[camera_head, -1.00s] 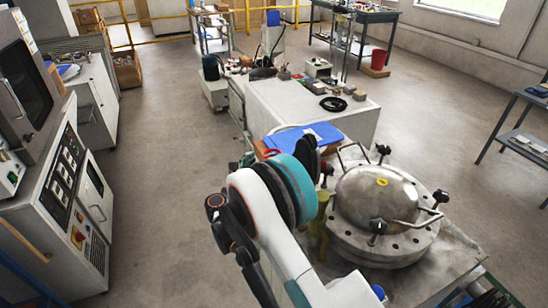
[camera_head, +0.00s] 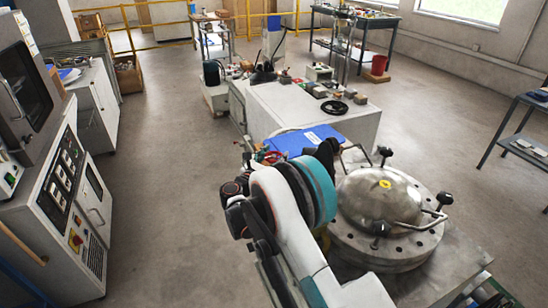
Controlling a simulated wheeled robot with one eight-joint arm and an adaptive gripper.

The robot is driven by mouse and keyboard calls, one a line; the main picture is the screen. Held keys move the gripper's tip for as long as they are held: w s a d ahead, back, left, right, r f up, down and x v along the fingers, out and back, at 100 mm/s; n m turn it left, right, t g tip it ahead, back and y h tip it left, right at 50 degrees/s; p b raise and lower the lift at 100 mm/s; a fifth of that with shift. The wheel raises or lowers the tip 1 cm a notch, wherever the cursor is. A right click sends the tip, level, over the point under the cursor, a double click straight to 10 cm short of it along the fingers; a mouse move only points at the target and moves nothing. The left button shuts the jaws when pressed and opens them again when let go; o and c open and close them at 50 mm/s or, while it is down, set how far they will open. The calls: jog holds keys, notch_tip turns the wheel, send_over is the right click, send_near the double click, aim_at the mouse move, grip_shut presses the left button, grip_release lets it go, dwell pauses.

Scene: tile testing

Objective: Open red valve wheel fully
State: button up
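A small red part (camera_head: 270,157), which may be the rim of the red valve wheel, shows just left of the blue folder, above my arm's bend. It is too small and too covered to tell its shape or how far it is turned. My white and teal arm fills the lower middle of the view. A dark part at the arm's far end (camera_head: 328,152) shows behind the teal ring. My gripper's fingers are hidden, so I cannot tell whether they touch anything.
A domed steel vessel (camera_head: 382,201) with black knobs stands close to the right of my arm. Behind lies a white bench (camera_head: 297,110) with a blue folder (camera_head: 302,139). A grey control cabinet (camera_head: 62,190) stands at left. The floor between is clear.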

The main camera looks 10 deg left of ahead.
jog(key=shift+n+y, duration=0.3)
jog(key=shift+y, duration=0.1)
jog(key=n+t+y, duration=0.1)
jog(key=n+y, duration=0.1)
jog(key=y, duration=0.1)
jog(key=shift+d+y, duration=0.15)
jog(key=shift+y, duration=0.25)
jog(key=shift+n+y, duration=1.7)
jog(key=shift+y, duration=0.6)
jog(key=o, duration=1.1)
jog(key=shift+s+d, duration=0.2)
jog(key=shift+s, duration=1)
jog(key=shift+s+d, duration=0.25)
jog(key=shift+s, duration=1)
jog(key=shift+s+d, duration=0.2)
jog(key=shift+s, duration=1)
